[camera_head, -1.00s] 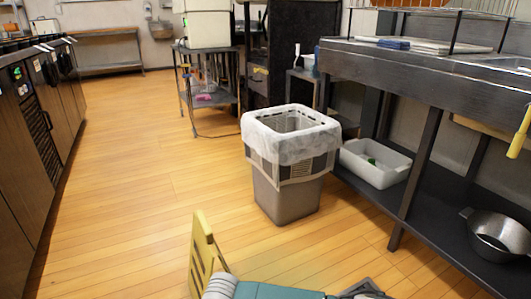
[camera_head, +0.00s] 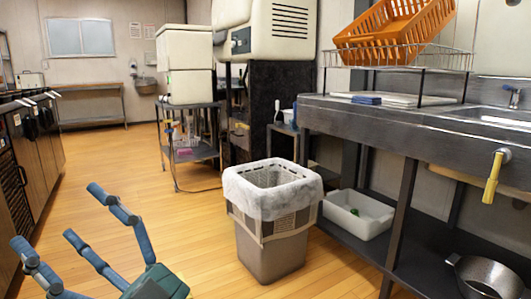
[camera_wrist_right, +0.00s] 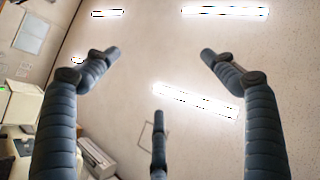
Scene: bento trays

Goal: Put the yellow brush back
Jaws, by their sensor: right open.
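A yellow handle-like thing (camera_head: 491,183) hangs tilted at the front edge of the steel sink counter, at the right of the head view. Its upper end is grey; I cannot tell whether it is the brush. My right gripper (camera_head: 76,222) is low at the left of the head view, far from it, fingers spread and pointing up. In the right wrist view the gripper (camera_wrist_right: 162,75) is open and empty, with the ceiling behind its three fingers. My left gripper is not in view.
A lined bin (camera_head: 270,245) stands on the floor in front of the counter (camera_head: 385,118). A white tub (camera_head: 358,228) and a metal pot (camera_head: 488,275) sit on its lower shelf. An orange basket (camera_head: 395,30) is on the rack. Floor at left is clear.

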